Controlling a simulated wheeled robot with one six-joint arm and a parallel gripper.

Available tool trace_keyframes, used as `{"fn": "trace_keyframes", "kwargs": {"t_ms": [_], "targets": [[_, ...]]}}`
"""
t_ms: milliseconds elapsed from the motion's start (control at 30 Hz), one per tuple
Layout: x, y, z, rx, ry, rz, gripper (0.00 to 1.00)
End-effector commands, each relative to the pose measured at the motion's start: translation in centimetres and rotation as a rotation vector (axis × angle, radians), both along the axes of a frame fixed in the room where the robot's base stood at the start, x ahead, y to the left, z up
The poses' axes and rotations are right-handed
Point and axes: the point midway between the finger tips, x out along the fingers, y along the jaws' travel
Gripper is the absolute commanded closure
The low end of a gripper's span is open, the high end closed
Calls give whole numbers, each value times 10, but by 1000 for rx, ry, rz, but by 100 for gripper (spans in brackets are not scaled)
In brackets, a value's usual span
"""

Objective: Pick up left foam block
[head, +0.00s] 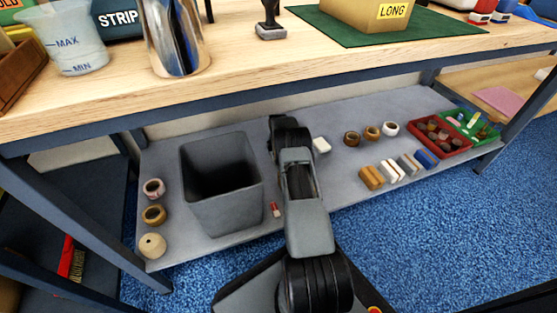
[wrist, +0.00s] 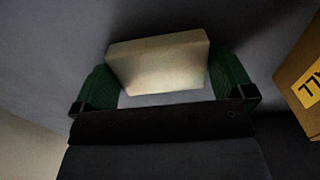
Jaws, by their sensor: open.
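A pale cream foam block (wrist: 160,62) lies between the two green fingers of my gripper (wrist: 163,82) in the wrist view. The fingers stand apart on either side of it, close to its ends. I cannot tell whether either finger touches it. My arm hides the fingers there.
A grey bin (head: 222,190) stands left of my arm on the lower shelf (head: 345,185). Tape rolls, several small blocks and a red tray (head: 440,135) are to the right. The tabletop (head: 235,75) overhangs the shelf. A box with a yellow label (wrist: 302,80) is right of my gripper.

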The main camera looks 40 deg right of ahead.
Motion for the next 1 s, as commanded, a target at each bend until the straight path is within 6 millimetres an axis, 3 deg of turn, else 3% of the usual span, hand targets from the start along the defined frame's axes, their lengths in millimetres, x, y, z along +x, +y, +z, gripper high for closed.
{"fn": "trace_keyframes", "kwargs": {"t_ms": [200,533,767,1000], "targets": [[0,0,0,0,-1,0,2],[0,0,0,0,0,0,33],[0,0,2,0,0,0,33],[0,0,38,-1,-2,0,33]]}}
